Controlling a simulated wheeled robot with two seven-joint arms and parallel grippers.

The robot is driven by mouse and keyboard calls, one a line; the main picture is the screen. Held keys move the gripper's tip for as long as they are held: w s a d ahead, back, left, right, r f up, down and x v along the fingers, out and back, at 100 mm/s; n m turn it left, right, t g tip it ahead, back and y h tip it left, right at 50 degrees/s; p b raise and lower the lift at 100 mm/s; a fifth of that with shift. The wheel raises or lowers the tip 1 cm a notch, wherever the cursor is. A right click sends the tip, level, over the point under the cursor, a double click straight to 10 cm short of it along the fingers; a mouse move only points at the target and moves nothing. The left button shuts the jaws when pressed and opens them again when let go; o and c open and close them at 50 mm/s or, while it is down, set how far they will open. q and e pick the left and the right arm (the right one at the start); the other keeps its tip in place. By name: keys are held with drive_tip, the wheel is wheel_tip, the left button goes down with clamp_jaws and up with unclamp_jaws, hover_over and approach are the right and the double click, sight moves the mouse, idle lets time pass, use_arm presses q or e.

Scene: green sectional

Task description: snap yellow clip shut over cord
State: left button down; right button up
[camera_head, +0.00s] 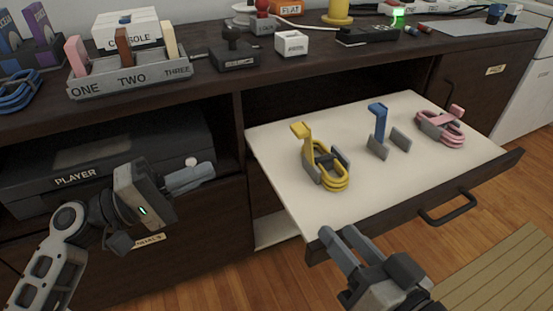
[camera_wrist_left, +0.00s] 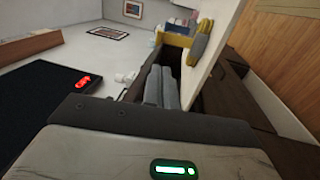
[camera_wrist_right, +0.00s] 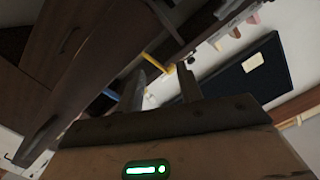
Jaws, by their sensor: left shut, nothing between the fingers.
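The yellow clip (camera_head: 303,133) stands in the open drawer at its left side, its yellow arm raised above a grey holder. The yellow cord (camera_head: 336,182) lies coiled in that holder. The clip's arm is up, not down over the cord. Yellow parts also show in the left wrist view, at the cord (camera_wrist_left: 200,45), and in the right wrist view, at the clip (camera_wrist_right: 157,64). My left gripper (camera_head: 208,173) is shut and empty, left of the drawer and apart from the clip. My right gripper (camera_head: 338,238) is open and empty, in front of the drawer's front edge.
A blue clip (camera_head: 378,115) with its arm up and an empty holder stands mid-drawer. A pink clip with pink cord (camera_head: 442,128) is at the right. The drawer front (camera_head: 480,180) has a dark handle (camera_head: 447,208). The counter above holds a labelled rack (camera_head: 130,82) and other items.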

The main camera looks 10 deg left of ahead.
sight(294, 132)
use_arm(q)
drive_tip(key=x, duration=1.4)
drive_tip(key=shift+r, duration=0.2)
